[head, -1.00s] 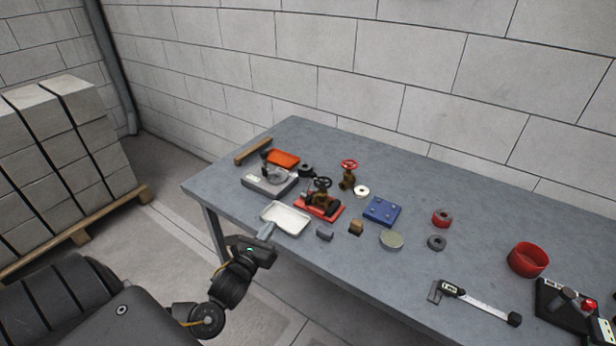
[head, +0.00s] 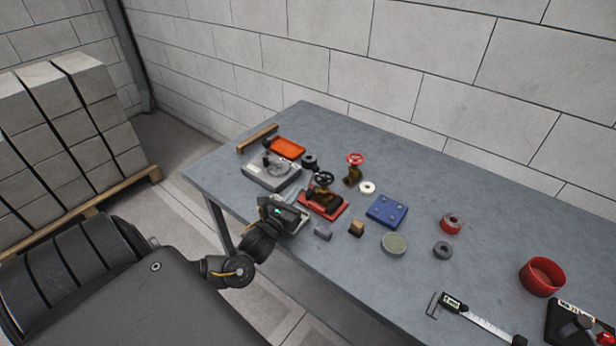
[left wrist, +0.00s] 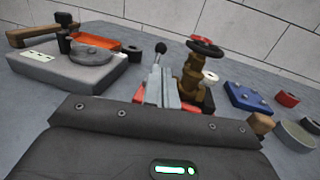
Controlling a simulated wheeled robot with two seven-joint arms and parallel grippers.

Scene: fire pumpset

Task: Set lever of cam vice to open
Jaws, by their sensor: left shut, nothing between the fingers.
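The cam vice appears to be the red-based fixture (head: 322,204) near the table's left front, with a brass valve with a black handwheel (head: 324,179) on it. In the left wrist view a thin lever with a black ball knob (left wrist: 161,47) stands up just behind my fingertips. The vice's red base (left wrist: 139,95) is mostly hidden there by my fingers. My left gripper (left wrist: 160,78) is shut and empty, in front of the vice; I cannot tell whether it touches the lever. In the head view my left gripper (head: 298,207) is left of the vice. My right gripper is out of view.
A grey block-like device with a round top (head: 272,172) and an orange tray (head: 287,148) lie behind left. The table's front edge runs below my left arm.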

